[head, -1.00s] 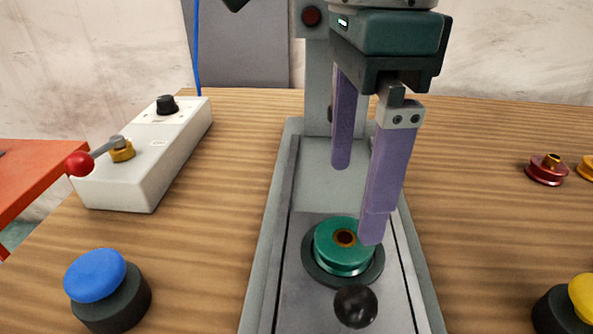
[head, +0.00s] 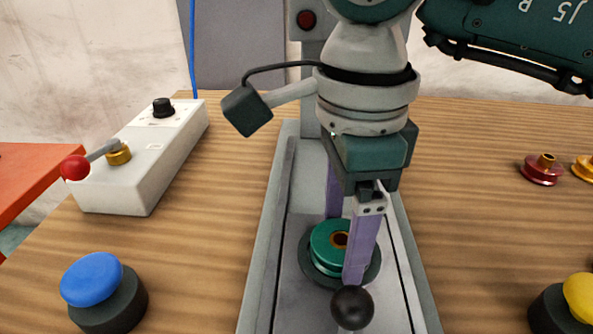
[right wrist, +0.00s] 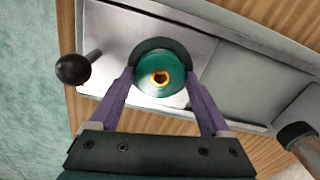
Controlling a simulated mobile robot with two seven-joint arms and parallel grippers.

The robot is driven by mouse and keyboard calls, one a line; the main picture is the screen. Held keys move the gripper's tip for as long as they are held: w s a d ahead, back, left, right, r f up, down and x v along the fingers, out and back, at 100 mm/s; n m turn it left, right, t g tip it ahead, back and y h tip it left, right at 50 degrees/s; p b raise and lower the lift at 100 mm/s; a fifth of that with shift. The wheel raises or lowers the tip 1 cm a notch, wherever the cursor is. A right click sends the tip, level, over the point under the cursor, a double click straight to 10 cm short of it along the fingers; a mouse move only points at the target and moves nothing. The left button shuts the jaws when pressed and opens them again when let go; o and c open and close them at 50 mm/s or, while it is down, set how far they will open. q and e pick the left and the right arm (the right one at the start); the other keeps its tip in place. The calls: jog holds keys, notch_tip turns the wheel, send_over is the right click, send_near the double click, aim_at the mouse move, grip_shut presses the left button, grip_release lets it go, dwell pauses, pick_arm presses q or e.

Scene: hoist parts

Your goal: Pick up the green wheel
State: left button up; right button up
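The green wheel (head: 328,246) has a brass-coloured hub and sits on a dark round seat (head: 309,268) in the grey metal track. It also shows in the right wrist view (right wrist: 142,68). My right gripper (head: 345,250) points down at the wheel with its two purple fingers apart, one on the near right side and one behind. In the right wrist view the fingers (right wrist: 160,85) stand on either side of the wheel, with gaps showing. Whether they touch it cannot be told. My left gripper is not in view.
A black ball knob (head: 352,307) stands just in front of the wheel. A white control box (head: 140,165) with a red-knobbed lever is at left, a blue button (head: 92,279) at front left, a yellow button (head: 580,296) at front right. A red wheel (head: 541,171) lies at right.

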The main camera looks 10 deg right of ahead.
grip_shut()
dwell(0.4)
jog(key=shift+r, duration=0.1)
